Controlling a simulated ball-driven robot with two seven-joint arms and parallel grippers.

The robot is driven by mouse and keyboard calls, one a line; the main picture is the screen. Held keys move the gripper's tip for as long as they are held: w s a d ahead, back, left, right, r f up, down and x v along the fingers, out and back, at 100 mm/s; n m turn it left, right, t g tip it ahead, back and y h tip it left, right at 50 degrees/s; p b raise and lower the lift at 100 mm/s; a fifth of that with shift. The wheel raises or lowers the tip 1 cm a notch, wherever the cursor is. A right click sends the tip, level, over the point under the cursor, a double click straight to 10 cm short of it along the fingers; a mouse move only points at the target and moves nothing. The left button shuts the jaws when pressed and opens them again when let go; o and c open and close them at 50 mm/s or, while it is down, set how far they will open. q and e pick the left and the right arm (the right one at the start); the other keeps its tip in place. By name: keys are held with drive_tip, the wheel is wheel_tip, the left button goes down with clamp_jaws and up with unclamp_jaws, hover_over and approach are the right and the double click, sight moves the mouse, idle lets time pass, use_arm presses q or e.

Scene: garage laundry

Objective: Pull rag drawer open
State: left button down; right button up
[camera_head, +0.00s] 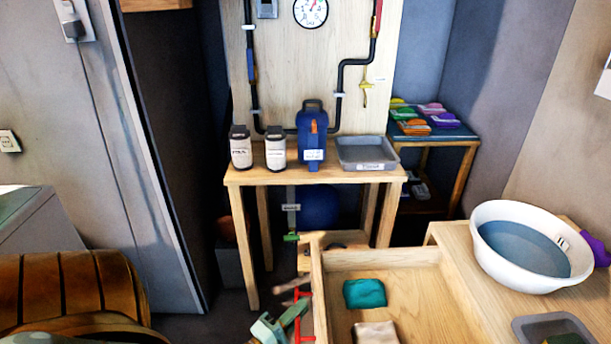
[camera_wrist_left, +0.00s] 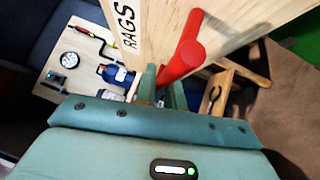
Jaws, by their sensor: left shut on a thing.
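The wooden rag drawer (camera_head: 382,258) stands pulled out in the head view, its inside open to view. A folded teal rag (camera_head: 365,293) and a beige rag (camera_head: 376,332) lie in it. Its front panel (camera_wrist_left: 232,22), lettered RAGS, shows in the left wrist view. The red bar handle (camera_head: 301,304) is on the panel's outer left side; it also shows in the left wrist view (camera_wrist_left: 183,58). My left gripper (camera_head: 293,314) is shut on this handle; its fingers (camera_wrist_left: 163,88) are partly hidden behind the wrist body. My right gripper is out of view.
A white basin of water (camera_head: 530,252) and a grey tray (camera_head: 553,325) sit on the counter at right. A wooden bench (camera_head: 315,176) with bottles, a blue jug (camera_head: 313,132) and a grey bin (camera_head: 367,152) stands behind. A brown ribbed basket (camera_head: 70,285) is at left.

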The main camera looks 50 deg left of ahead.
use_arm(q)
drive_tip(key=shift+f, duration=0.1)
drive_tip(key=c, duration=1.5)
unclamp_jaws()
drive_tip(key=shift+s, duration=0.1)
drive_tip(key=s+d+f+p, duration=0.1)
drive_tip(key=s+d+f, duration=0.1)
drive_tip(key=s, duration=1.4)
drive_tip(key=shift+f, duration=0.1)
